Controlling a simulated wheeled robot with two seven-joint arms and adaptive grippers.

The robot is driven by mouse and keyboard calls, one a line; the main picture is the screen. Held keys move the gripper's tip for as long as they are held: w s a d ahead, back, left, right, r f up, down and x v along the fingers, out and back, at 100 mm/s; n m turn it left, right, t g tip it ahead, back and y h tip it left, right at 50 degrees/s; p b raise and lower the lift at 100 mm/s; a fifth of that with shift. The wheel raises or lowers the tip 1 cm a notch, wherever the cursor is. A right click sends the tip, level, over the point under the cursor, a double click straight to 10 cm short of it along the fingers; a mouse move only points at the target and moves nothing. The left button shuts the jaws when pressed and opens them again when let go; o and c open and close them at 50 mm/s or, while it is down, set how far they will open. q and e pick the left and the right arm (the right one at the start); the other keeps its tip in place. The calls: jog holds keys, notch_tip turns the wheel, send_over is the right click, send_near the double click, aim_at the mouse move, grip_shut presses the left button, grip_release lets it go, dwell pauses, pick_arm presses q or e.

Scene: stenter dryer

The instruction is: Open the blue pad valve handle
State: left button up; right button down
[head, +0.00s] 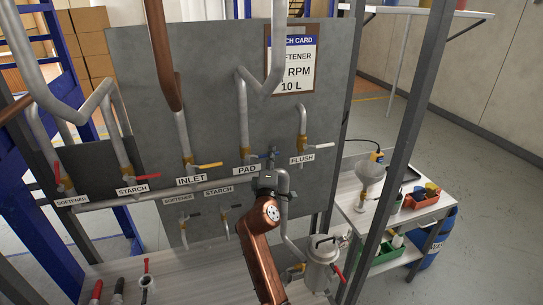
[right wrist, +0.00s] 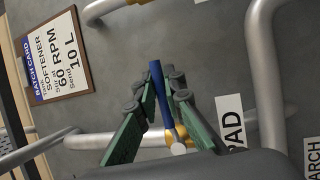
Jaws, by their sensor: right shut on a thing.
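The blue pad valve handle (right wrist: 157,88) stands between the green-padded fingers of my right gripper (right wrist: 160,87) in the right wrist view. The gripper is shut on it. The handle lies across its pipe, and its brass valve body (right wrist: 178,136) shows at the handle's base. In the head view my right gripper (head: 268,180) is in front of the panel, just right of the PAD label (head: 246,169). A bit of the blue handle (head: 271,154) shows above it. My left gripper is not in view.
Grey pipes stand out from the panel (head: 222,110) around the gripper. A filter canister (head: 321,265) stands below right. A side table (head: 345,195) holds a funnel and trays.

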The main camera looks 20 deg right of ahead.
aim_at(256, 157)
jog(key=r+n+t+p, duration=0.1)
jog(key=n, duration=0.1)
jog(key=r+n+t+y, duration=0.1)
jog(key=r+n, duration=0.1)
jog(key=n, duration=0.1)
jog(key=shift+a+p, duration=0.2)
jog(key=shift+p, duration=0.2)
jog(key=n+y, duration=0.1)
jog(key=a+r+n+t+p, duration=0.1)
jog(key=n, duration=0.1)
jog(key=r+n+y, duration=0.1)
jog(key=n, duration=0.1)
jog(key=shift+a+r+t+y+p, duration=0.15)
jog(key=shift+a+t+y+p, duration=0.05)
jog(key=shift+t+y+p, duration=0.1)
jog(key=n+y, duration=0.1)
jog(key=a+r+n+y+p, duration=0.1)
jog(key=n, duration=0.3)
jog(key=shift+a+r+t+y+p, duration=0.3)
jog(key=shift+a+y, duration=0.1)
jog(key=shift+s+a+r+n+y+p, duration=0.1)
jog(key=shift+a+n+y+p, duration=0.3)
jog(key=shift+n, duration=0.35)
jog(key=shift+w+a+r+n+y+p, duration=0.15)
jog(key=shift+a+n+y, duration=0.1)
jog(key=shift+n+y, duration=0.45)
jog(key=shift+s+a+r+n+y+p, duration=0.15)
jog(key=shift+a+n+y, duration=0.15)
jog(key=shift+n, duration=0.55)
jog(key=shift+f, duration=0.1)
